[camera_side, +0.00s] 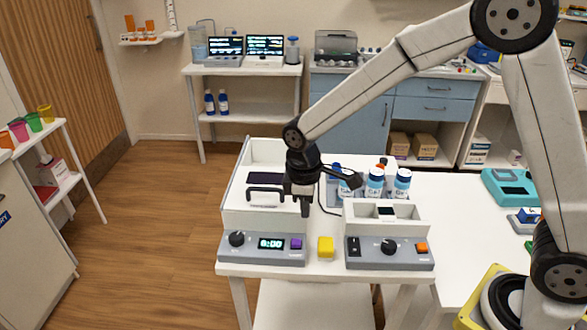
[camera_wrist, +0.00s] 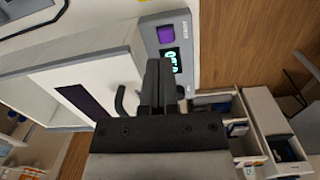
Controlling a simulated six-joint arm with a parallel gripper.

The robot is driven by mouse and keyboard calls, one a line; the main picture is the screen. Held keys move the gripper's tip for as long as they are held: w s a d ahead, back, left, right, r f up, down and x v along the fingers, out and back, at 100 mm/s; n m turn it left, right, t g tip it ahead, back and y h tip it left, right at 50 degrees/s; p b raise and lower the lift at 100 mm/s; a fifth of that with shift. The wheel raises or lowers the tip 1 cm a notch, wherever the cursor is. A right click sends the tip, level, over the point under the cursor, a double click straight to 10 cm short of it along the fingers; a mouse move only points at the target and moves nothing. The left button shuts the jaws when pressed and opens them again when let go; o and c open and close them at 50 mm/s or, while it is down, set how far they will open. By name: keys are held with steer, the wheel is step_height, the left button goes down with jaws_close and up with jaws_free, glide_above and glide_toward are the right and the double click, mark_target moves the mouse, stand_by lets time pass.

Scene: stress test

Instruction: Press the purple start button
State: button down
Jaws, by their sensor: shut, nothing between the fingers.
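The purple start button (camera_side: 296,244) sits at the right end of the grey front panel (camera_side: 270,256) of the white left-hand machine. A lit display and a dark knob are to its left. The button also shows in the wrist view (camera_wrist: 166,34), beyond my fingertips and next to the display (camera_wrist: 170,62). My gripper (camera_side: 305,212) points down in the side view, with its tips above and apart from the button. In the wrist view my gripper (camera_wrist: 158,64) has its two dark fingers together, with nothing between them. The fingers hide part of the panel.
A yellow block (camera_side: 325,247) stands between the two machines. The right machine has a knob (camera_side: 389,246) and an orange button (camera_side: 421,248). Blue-capped bottles (camera_side: 375,182) stand behind it. A dark handle (camera_side: 265,192) projects from the left machine near my gripper.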

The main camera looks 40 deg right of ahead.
mark_target(294, 242)
steer(key=shift+w+a+f+n+g, duration=0.15)
steer(key=shift+w+a+n, duration=0.25)
steer(key=shift+w+a, duration=0.15)
steer(key=shift+w+a+f+n+g, duration=0.15)
steer(key=shift+w+a+n, duration=0.25)
steer(key=shift+a, duration=0.2)
steer(key=shift+f, duration=0.15)
steer(key=shift+s+d+f, duration=0.15)
steer(key=shift+f, duration=1.5)
steer(key=shift+s+d+f, duration=0.1)
steer(key=shift+f, duration=1.55)
steer(key=shift+f, duration=0.15)
steer(key=shift+f, duration=0.45)
steer(key=shift+w+a+r, duration=0.35)
steer(key=shift+w+a, duration=0.2)
steer(key=shift+a, duration=0.1)
steer(key=shift+w+a+r, duration=0.25)
steer(key=shift+w+a, duration=0.2)
steer(key=shift+a, duration=0.05)
